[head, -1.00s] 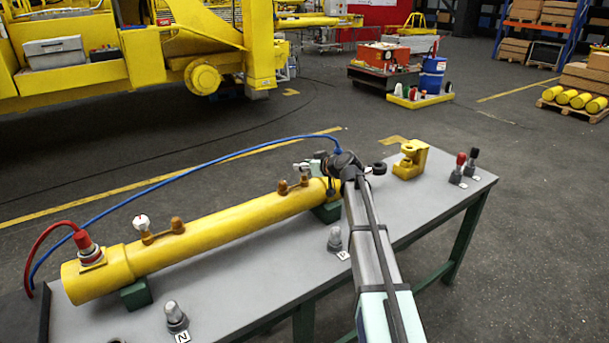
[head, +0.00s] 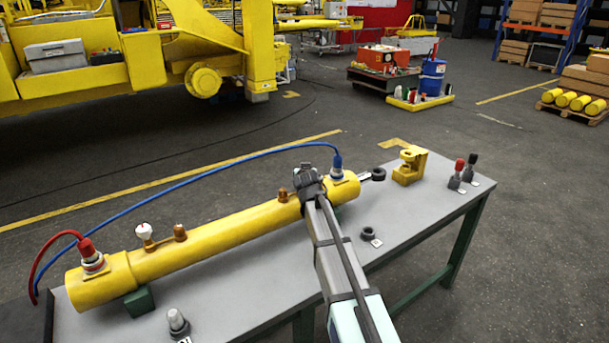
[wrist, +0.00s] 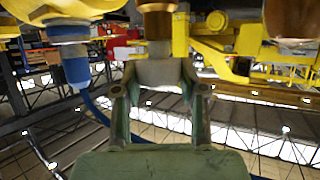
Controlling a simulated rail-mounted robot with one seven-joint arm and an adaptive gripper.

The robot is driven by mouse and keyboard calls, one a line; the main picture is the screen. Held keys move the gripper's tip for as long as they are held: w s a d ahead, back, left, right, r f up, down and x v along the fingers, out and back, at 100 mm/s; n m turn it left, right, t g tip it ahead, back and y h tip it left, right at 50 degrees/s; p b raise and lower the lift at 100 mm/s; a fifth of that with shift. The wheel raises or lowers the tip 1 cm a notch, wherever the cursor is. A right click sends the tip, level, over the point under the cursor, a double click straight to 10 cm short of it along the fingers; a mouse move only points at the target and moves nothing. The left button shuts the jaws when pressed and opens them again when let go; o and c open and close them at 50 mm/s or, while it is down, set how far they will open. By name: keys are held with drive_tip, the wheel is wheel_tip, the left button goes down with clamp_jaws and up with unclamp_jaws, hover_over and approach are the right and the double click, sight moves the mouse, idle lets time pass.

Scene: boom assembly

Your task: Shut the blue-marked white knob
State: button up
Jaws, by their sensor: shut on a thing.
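The yellow cylinder (head: 235,222) lies on blocks on the grey table. My gripper (head: 308,188) is over its right part, between a brass post (head: 283,195) and the blue hose fitting (head: 337,171). In the wrist view my gripper (wrist: 158,78) is shut on a pale grey-white piece (wrist: 158,48) directly at the end of a brass post (wrist: 158,20). This piece appears to be the white knob; the fingers hide most of it and I see no blue mark. The blue fitting (wrist: 74,66) is to the left there. Another white knob (head: 144,231), red-marked, stands on the cylinder's left part.
The blue hose (head: 200,172) arcs behind my gripper; a red hose (head: 52,252) is at the left end. A grey plug (head: 178,321), a dark ring (head: 368,233), a yellow clamp (head: 410,167) and two small bottle-like parts (head: 460,172) stand on the table.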

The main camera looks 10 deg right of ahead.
drive_tip(key=shift+f+m+h+b, duration=0.35)
drive_tip(key=shift+m+h+b, duration=0.75)
drive_tip(key=shift+b, duration=1)
drive_tip(key=shift+g+h+b, duration=0.3)
drive_tip(key=shift+b, duration=0.1)
drive_tip(key=shift+r+m+h+b, duration=0.3)
drive_tip(key=shift+m+b, duration=0.1)
drive_tip(key=shift+b, duration=0.3)
drive_tip(key=o, duration=1.2)
drive_tip(key=shift+f, duration=0.1)
drive_tip(key=shift+c, duration=0.2)
drive_tip(key=v, duration=1.2)
